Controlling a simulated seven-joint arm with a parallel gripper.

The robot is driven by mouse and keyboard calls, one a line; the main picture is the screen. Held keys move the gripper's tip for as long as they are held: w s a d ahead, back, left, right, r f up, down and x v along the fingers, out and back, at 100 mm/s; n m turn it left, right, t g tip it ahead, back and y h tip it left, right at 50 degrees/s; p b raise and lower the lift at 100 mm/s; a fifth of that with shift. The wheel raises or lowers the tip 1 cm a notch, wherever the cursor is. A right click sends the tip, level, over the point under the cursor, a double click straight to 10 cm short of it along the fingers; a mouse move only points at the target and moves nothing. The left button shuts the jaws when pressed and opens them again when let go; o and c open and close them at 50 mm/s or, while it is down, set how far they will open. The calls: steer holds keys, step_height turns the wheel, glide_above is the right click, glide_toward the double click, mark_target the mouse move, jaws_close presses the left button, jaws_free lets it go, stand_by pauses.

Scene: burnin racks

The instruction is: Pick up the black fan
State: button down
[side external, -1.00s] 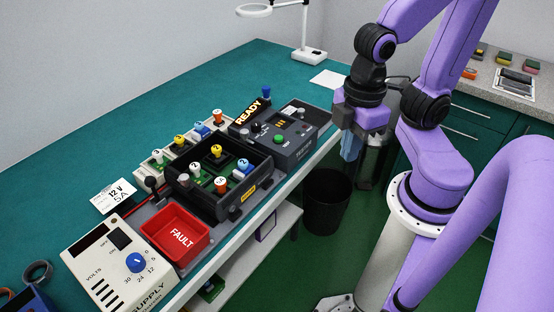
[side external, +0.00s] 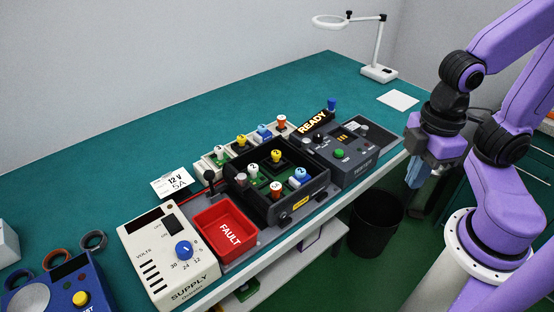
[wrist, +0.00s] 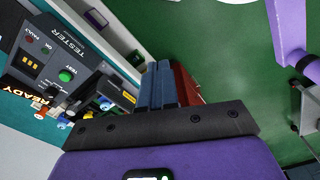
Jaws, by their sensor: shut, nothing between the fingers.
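No part is plainly recognisable as a fan. A black square part with a yellow knob (side external: 277,158) sits in the dark open-topped tray (side external: 262,207) and may be the black fan; I cannot tell for sure. A similar yellow-knobbed part (side external: 242,142) stands in the pale rack behind the tray. My gripper (side external: 415,176) hangs off the bench's front edge, right of the tester and well away from the tray. In the wrist view its blue fingers (wrist: 160,86) are together, with nothing seen held. The tray's inside is partly hidden by its walls.
The tester (side external: 345,153) stands between the tray and my gripper. A red FAULT bin (side external: 225,232) and the supply (side external: 165,250) are left of the tray. A lamp (side external: 378,72) stands at the back. A black waste bin (side external: 377,225) is on the floor.

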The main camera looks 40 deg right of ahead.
steer(key=c, duration=1.1)
jaws_free()
step_height(320, 180, up, 4)
steer(key=m, duration=3.1)
glide_above(276, 152)
step_height(276, 152, down, 12)
steer(key=shift+w+r, duration=0.1)
steer(key=shift+w, duration=0.05)
steer(key=shift+s+f, duration=0.2)
steer(key=shift+f, duration=2.35)
